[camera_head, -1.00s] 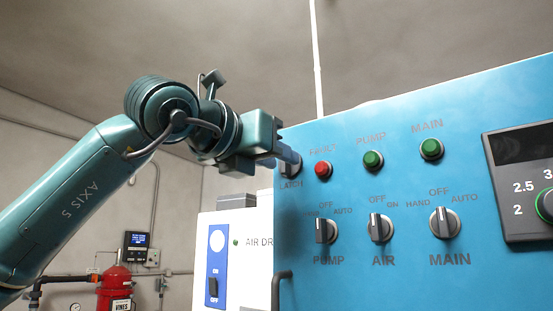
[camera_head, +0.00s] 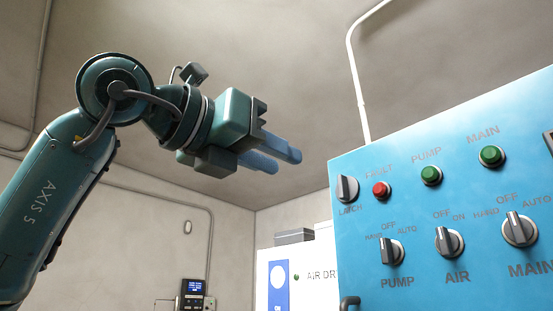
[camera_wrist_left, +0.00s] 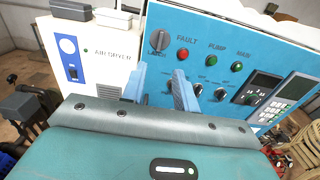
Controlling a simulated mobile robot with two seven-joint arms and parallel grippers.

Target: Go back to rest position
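My left gripper (camera_head: 284,161) is raised in front of the room's back wall, to the left of the blue control panel (camera_head: 352,218) and clear of it in the head view. Its two blue fingers are apart with nothing between them. In the left wrist view the fingers (camera_wrist_left: 161,72) also stand apart and empty, pointing toward the panel (camera_wrist_left: 215,35). The LATCH knob (camera_head: 347,189) on the panel's upper left is fully visible in the head view. My right gripper is in neither view.
The panel carries a red FAULT button (camera_head: 381,190), green PUMP (camera_head: 431,176) and MAIN (camera_head: 492,156) buttons, and selector knobs below. A white air dryer cabinet (camera_head: 263,265) stands left of the panel. Free space surrounds the raised left arm.

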